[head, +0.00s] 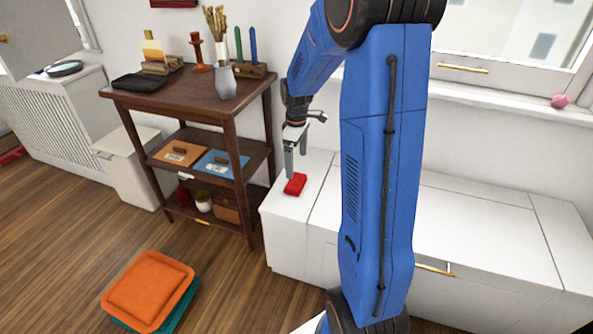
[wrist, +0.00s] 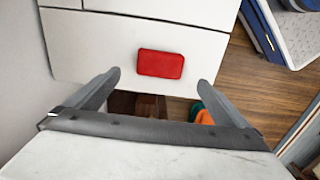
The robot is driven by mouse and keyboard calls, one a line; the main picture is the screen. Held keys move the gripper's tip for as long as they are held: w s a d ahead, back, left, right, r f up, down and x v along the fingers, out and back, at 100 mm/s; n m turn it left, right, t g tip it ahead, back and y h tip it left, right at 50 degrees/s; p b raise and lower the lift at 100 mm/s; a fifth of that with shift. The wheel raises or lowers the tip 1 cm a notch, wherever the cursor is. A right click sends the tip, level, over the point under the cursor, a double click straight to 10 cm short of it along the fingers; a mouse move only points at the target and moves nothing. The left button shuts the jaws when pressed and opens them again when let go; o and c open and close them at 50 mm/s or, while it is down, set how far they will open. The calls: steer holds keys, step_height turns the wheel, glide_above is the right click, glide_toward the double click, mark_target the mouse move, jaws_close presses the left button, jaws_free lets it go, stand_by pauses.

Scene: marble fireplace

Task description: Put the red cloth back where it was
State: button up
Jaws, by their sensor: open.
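The red cloth (head: 295,184) is a small folded rectangle. It lies on the white top of the low bench (head: 279,206), near its left end. My gripper (head: 296,177) is above the cloth, pointing down, and looks close to it in the head view. In the wrist view, the cloth (wrist: 160,64) lies flat and whole ahead of the fingertips. My gripper (wrist: 158,80) is open there, with its fingers spread wider than the cloth and nothing between them. I cannot tell the exact gap in height.
A dark wooden shelf unit (head: 180,92) stands left of the bench, holding a grey vase (head: 226,83), candles and folders. Orange (head: 148,288) and teal cushions lie stacked on the floor. A pink ball (head: 560,101) sits on the windowsill. The bench top around the cloth is clear.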

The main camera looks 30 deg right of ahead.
steer(key=s+a+r+m+t, duration=0.1)
steer(key=s+a+r+m, duration=0.1)
steer(key=s+a+r, duration=0.4)
steer(key=s+a+r+m+t, duration=0.15)
steer(key=s+a+r, duration=0.25)
steer(key=s+r, duration=0.4)
steer(key=s+a+m+t, duration=0.1)
steer(key=s+a+m, duration=0.1)
steer(key=s, duration=0.6)
steer(key=s+a+r+m+t, duration=0.1)
steer(key=s+a+m, duration=0.1)
steer(key=s, duration=0.6)
steer(key=shift+a, duration=0.9)
steer(key=shift+s+r, duration=0.1)
